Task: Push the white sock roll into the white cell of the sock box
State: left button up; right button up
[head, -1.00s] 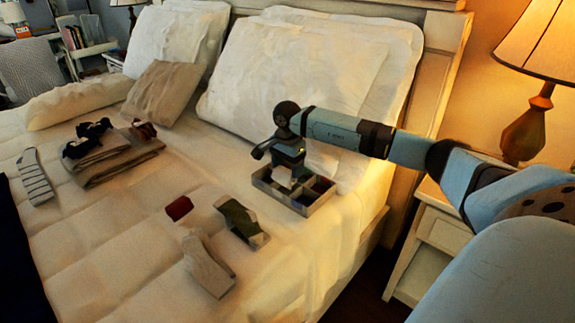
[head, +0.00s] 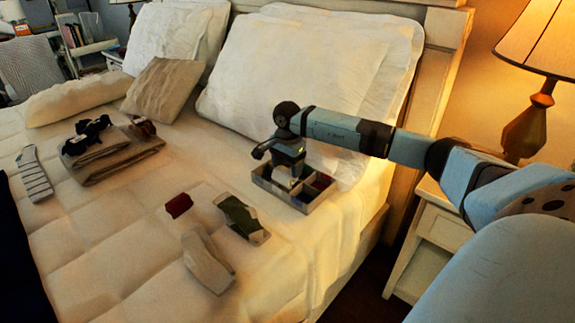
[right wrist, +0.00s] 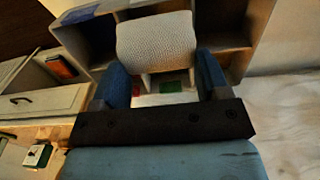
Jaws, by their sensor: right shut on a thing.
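The sock box (head: 283,198) is a grey divided box on the bed near the pillows; its walls also show in the right wrist view (right wrist: 240,60). My right gripper (head: 291,182) points down into the box. In the right wrist view its two blue fingers (right wrist: 163,75) are on either side of the white sock roll (right wrist: 155,40), and it is shut on it. The roll lies among the box walls; I cannot tell how deep it sits or exactly which cell it is in. The gripper hides most of the roll in the head view. My left gripper is out of view.
A blue item (right wrist: 80,13) and dark red items lie in other cells. A dark red roll (head: 178,206), a green-grey sock (head: 241,217), a pale sock (head: 206,262), a striped sock (head: 34,174) and folded brown cloth (head: 110,155) lie on the bed. A nightstand (head: 430,243) stands right.

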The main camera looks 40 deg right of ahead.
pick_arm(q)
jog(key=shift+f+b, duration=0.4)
pick_arm(e)
jog(key=shift+f, duration=0.85)
